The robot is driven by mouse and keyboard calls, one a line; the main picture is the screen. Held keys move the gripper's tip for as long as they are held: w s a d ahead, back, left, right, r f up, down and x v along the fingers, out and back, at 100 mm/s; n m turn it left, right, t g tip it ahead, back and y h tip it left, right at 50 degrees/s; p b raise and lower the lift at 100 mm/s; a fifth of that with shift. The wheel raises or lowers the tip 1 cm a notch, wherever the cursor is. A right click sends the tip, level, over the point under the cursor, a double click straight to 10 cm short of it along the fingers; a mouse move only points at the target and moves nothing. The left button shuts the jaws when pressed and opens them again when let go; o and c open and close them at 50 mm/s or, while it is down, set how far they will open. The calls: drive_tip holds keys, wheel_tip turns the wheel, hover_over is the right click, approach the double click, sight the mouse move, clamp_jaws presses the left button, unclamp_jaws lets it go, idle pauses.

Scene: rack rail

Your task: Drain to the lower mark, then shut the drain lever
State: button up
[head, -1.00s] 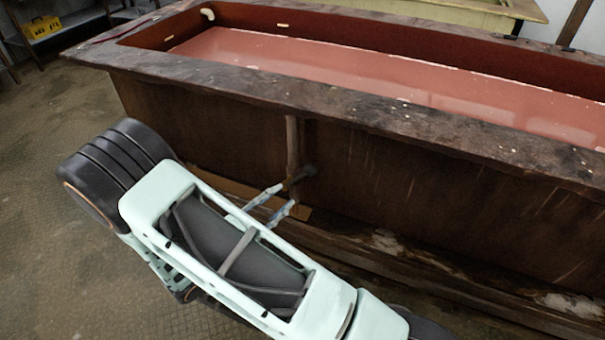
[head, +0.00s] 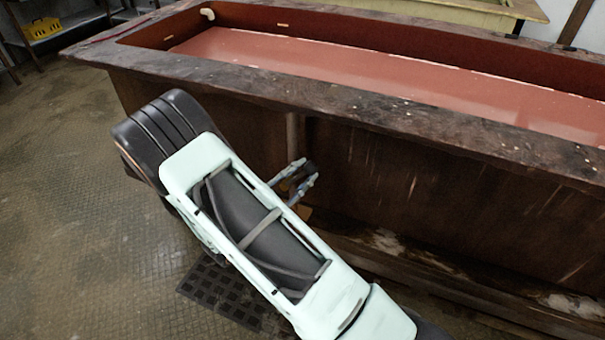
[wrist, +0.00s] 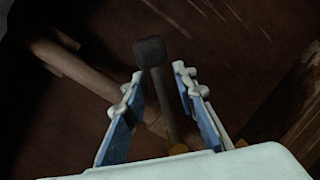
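The tank (head: 420,115) has a worn dark rim and a red inside holding pinkish-red liquid (head: 330,65). The drain lever, with a dark knob (wrist: 149,52) and a thin stem, shows in the wrist view. My gripper (wrist: 157,74) is open, one finger each side of the stem, with visible gaps. In the head view my gripper (head: 308,171) is at the lever beside the tank's front wall; my fingers partly hide it.
A brown pipe (head: 293,132) runs down the tank's front wall. A dark grate (head: 225,294) lies on the floor below my arm. A white pipe end (head: 207,13) shows in the tank's far left corner. Floor at the left is clear.

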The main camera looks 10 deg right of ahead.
drive_tip(key=shift+c, duration=0.4)
clamp_jaws()
drive_tip(key=shift+f, duration=0.1)
wheel_tip(320, 180, down, 7)
drive_tip(key=s+d+m+y+b, duration=0.2)
drive_tip(key=m+b, duration=0.7)
drive_tip(key=b, duration=0.3)
drive_tip(key=shift+d+y, duration=0.3)
drive_tip(key=shift+d, duration=0.05)
drive_tip(key=shift+g, duration=0.3)
drive_tip(key=shift+o, duration=0.4)
unclamp_jaws()
